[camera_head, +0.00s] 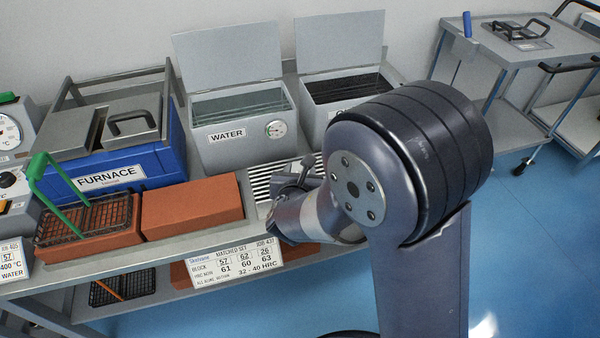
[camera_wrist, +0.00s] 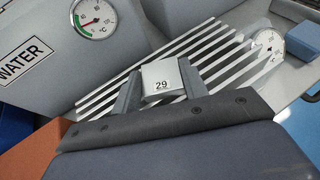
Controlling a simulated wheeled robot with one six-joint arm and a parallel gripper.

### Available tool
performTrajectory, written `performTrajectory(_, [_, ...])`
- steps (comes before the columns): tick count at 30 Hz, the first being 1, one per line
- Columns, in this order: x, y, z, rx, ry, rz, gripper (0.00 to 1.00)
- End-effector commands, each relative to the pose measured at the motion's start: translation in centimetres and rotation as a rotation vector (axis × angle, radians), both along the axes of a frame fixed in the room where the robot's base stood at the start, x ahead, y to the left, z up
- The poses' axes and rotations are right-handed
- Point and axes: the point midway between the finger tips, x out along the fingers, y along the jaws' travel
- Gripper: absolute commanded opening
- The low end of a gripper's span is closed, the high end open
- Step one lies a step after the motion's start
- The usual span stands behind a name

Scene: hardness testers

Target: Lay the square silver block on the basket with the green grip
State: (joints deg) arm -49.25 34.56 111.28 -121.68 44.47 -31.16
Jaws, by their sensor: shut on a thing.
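The square silver block (camera_wrist: 162,74), marked 29, sits between the two fingers of my gripper (camera_wrist: 160,88) in the wrist view. My gripper is shut on it, over a slatted metal rack (camera_wrist: 215,50); I cannot tell whether the block touches the slats. In the head view my gripper (camera_head: 297,178) is over the same rack, and the block cannot be made out there. The black wire basket (camera_head: 110,213) with the green grip (camera_head: 42,172) rests on a red-brown brick at the far left, well left of my gripper. It looks empty.
A bare brick (camera_head: 192,207) lies between basket and rack. Behind stand the blue furnace (camera_head: 122,180), the open WATER tank (camera_head: 235,150) and a second open tank (camera_head: 320,112). A label card (camera_head: 235,268) hangs at the bench front. Another basket (camera_head: 120,288) is on the lower shelf.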

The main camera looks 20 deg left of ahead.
Motion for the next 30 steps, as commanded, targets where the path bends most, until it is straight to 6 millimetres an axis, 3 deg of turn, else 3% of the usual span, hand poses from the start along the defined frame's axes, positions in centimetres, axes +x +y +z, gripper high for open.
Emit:
performTrajectory(10, [0.03, 0.01, -0.32, 0.001, -0.002, 0.0, 0.18])
performTrajectory(11, [0.02, 0.0, -0.16, 0.001, -0.002, 0.0, 0.44])
performTrajectory(18, [0.02, 0.01, -0.12, 0.001, -0.002, 0.0, 0.63])
performTrajectory(30, [-0.6, 0.0, 0.57, 0.002, -0.002, 0.002, 0.63])
